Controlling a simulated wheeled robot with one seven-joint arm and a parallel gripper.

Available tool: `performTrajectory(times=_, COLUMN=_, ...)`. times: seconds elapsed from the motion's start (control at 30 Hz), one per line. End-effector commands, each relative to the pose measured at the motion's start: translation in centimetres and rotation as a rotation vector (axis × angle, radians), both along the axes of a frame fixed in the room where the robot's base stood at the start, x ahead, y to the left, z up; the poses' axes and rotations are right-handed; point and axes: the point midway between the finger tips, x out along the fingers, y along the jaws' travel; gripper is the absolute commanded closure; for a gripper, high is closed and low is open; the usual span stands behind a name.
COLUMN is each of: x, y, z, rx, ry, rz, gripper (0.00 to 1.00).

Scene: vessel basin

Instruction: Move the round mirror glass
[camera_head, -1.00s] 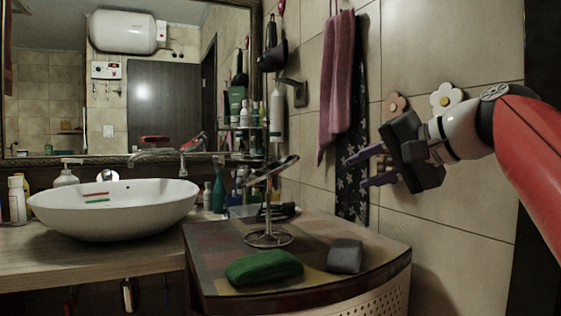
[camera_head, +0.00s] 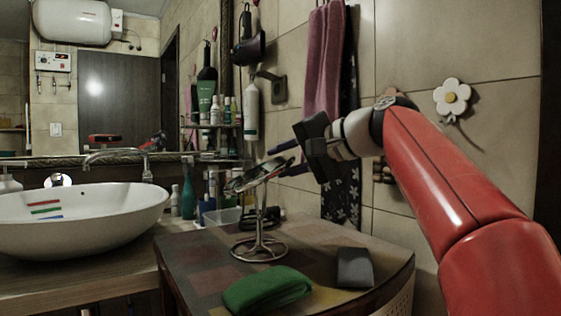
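The round mirror glass (camera_head: 252,178) sits tilted, seen nearly edge-on, on top of a thin metal stand (camera_head: 260,220) with a ring base, on the brown cabinet top. My gripper (camera_head: 276,161) reaches in from the right at the height of the mirror. Its two dark fingers are apart, one above the other, at the mirror's upper right edge. They appear to be on either side of that edge, but I cannot tell if they touch it. The fingertips partly overlap the mirror's far side in view.
A folded green cloth (camera_head: 267,290) and a grey block (camera_head: 354,267) lie on the cabinet top (camera_head: 200,262) in front of the stand. A clear container (camera_head: 222,217) and bottles stand behind-left. A white basin (camera_head: 85,222) is at left; the tiled wall is behind.

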Motion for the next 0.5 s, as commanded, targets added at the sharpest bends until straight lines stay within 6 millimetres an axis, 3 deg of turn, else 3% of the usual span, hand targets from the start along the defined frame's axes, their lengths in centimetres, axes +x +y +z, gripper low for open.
performTrajectory(times=0.37, x=0.57, y=0.84, z=-0.3, rx=0.0, ry=0.0, rz=-0.001, gripper=0.68)
performTrajectory(times=0.5, x=0.56, y=0.83, z=-0.31, rx=0.0, ry=0.0, rz=-0.001, gripper=0.83)
